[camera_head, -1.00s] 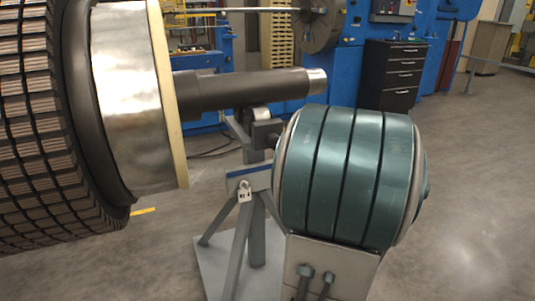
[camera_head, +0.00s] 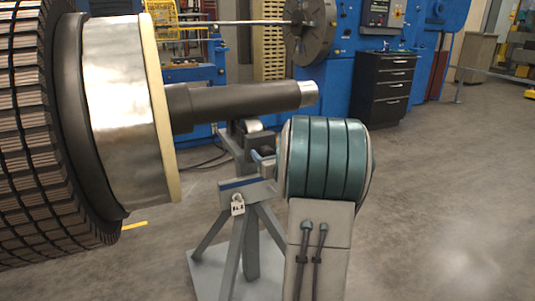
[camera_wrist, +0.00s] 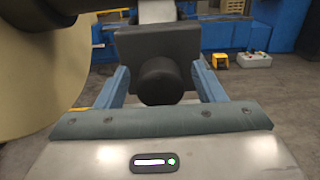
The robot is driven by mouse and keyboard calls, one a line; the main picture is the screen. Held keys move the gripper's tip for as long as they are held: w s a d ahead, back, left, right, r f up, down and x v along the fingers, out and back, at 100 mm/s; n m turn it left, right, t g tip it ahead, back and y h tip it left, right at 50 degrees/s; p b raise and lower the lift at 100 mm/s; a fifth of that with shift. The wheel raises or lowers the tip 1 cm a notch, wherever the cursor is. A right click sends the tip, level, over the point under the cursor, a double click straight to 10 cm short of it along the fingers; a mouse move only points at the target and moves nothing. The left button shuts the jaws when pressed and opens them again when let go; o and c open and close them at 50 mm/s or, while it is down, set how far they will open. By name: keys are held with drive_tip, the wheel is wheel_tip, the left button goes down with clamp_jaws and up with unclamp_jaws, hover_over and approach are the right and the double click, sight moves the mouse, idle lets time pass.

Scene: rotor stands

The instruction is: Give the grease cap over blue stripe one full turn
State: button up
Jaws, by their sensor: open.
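A round black cap (camera_wrist: 160,82) sticks out of a dark square block (camera_wrist: 158,45) in the wrist view. My gripper (camera_wrist: 160,68) is open, with one blue finger on each side of the cap and a gap visible on both sides. I cannot tell how far the fingertips reach along the cap. In the head view a blue stripe (camera_head: 240,184) crosses the grey rotor stand (camera_head: 212,265), with a padlock (camera_head: 238,205) hanging below it. My gripper (camera_head: 262,162) shows there only as a bit of blue finger beside the stand head. My teal-banded arm hides most of it and the cap.
A large rotor (camera_head: 125,105) fills the left, its dark shaft (camera_head: 240,102) running out above the stand's roller (camera_head: 252,126). A black drawer cabinet (camera_head: 382,88) and blue machines stand behind. The floor at right is clear.

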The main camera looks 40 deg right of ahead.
drive_tip(key=shift+w, duration=0.15)
drive_tip(key=c, duration=1)
drive_tip(key=shift+f+m+b, duration=0.1)
drive_tip(key=shift+m+b, duration=0.3)
drive_tip(key=shift+b, duration=0.2)
